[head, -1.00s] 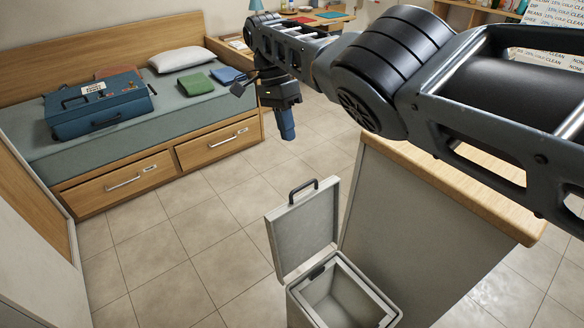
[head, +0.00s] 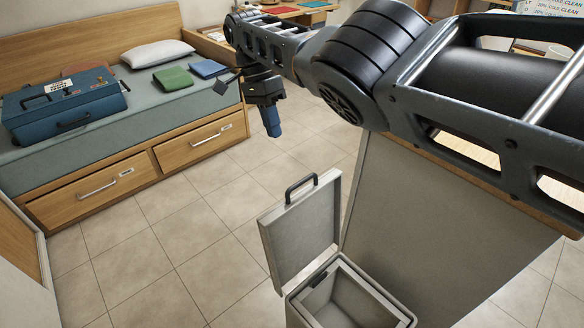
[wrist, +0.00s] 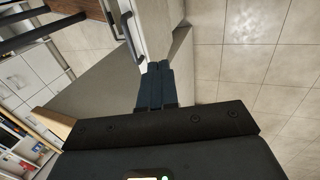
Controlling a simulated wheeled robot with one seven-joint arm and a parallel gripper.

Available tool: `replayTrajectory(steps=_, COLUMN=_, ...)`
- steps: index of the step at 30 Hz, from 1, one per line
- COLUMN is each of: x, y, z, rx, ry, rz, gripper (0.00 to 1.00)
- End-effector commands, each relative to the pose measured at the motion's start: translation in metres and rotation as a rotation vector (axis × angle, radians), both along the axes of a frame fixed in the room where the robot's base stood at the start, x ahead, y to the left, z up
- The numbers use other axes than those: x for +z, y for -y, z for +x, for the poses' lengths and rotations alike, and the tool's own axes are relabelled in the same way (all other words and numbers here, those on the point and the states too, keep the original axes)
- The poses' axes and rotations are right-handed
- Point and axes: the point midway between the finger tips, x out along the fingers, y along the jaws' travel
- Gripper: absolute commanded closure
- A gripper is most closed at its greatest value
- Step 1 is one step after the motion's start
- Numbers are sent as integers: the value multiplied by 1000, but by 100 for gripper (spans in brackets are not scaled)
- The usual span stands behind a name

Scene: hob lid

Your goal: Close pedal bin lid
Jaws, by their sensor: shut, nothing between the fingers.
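The pedal bin (head: 372,302) is a pale grey box standing on the tiled floor at the bottom of the head view. Its lid (head: 303,232) stands up, open, with a dark handle (head: 301,187) on its top edge, and the bin's inside shows. My gripper (head: 273,128) points down beyond and above the lid, apart from it, with its blue fingers together and nothing held. In the wrist view my gripper's closed fingers (wrist: 158,72) show, with what looks like the lid's pale edge (wrist: 153,24) and dark handle (wrist: 128,36) past their tips.
A grey-sided cabinet (head: 440,220) stands right beside the bin. A bed (head: 150,110) with drawers, a blue case (head: 65,105), a pillow (head: 157,53) and folded cloths is at the back left. The tiled floor (head: 170,240) between bed and bin is clear.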

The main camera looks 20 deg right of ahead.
Motion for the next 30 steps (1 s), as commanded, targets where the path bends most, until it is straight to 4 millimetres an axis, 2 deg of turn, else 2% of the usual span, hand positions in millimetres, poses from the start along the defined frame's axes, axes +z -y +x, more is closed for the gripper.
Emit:
replayTrajectory(steps=3, x=-13, y=2, z=-7, rx=0, ry=-4, rz=0, gripper=100)
replayTrajectory(steps=14, x=-82, y=10, z=-31, rx=0, ry=-2, rz=-1, gripper=100)
replayTrajectory(steps=30, x=-83, y=21, z=-66, rx=0, ry=0, rz=0, gripper=100)
